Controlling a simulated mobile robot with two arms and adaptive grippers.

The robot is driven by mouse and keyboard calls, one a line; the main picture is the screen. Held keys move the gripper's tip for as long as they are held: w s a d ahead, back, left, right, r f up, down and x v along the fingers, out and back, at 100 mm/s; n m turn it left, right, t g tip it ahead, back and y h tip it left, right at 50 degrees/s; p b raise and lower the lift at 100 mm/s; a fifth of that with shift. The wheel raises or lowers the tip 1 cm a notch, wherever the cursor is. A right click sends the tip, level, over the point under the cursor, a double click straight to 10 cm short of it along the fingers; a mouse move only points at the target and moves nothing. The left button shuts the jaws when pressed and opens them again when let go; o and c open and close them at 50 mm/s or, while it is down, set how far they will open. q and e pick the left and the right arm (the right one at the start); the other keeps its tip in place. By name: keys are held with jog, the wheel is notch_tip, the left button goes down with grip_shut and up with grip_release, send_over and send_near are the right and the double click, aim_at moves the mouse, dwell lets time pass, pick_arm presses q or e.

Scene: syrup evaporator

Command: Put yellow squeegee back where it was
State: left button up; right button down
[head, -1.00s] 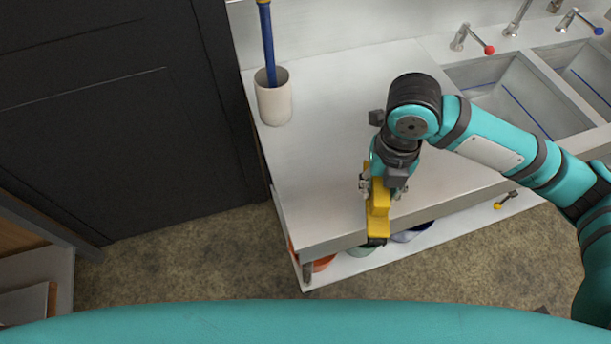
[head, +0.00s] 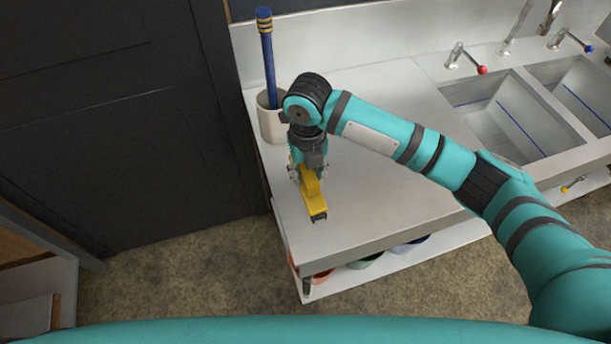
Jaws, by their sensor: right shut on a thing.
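The yellow squeegee (head: 315,204) shows as a yellow body with a dark end, over the left part of the steel counter. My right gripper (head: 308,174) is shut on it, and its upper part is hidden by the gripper. The dark end points toward the front edge of the counter. I cannot tell whether the squeegee touches the counter top. A white cup (head: 270,124) with a blue stick (head: 268,60) with yellow bands in it stands just behind and left of the gripper. My left gripper is not in view.
The steel counter (head: 400,190) is clear to the right of the gripper. Two sink basins (head: 510,120) with taps are at the right. A lower shelf (head: 400,262) holds several bowls. A dark door or panel (head: 100,120) stands at the left.

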jog(key=shift+w+a, duration=0.15)
jog(key=shift+a, duration=0.05)
notch_tip(320, 180, down, 3)
jog(key=shift+r+p, duration=0.1)
jog(key=shift+p, duration=0.6)
jog(key=shift+f, duration=0.35)
jog(key=shift+f, duration=0.1)
jog(key=shift+f, duration=0.15)
jog(key=c, duration=1)
grip_release()
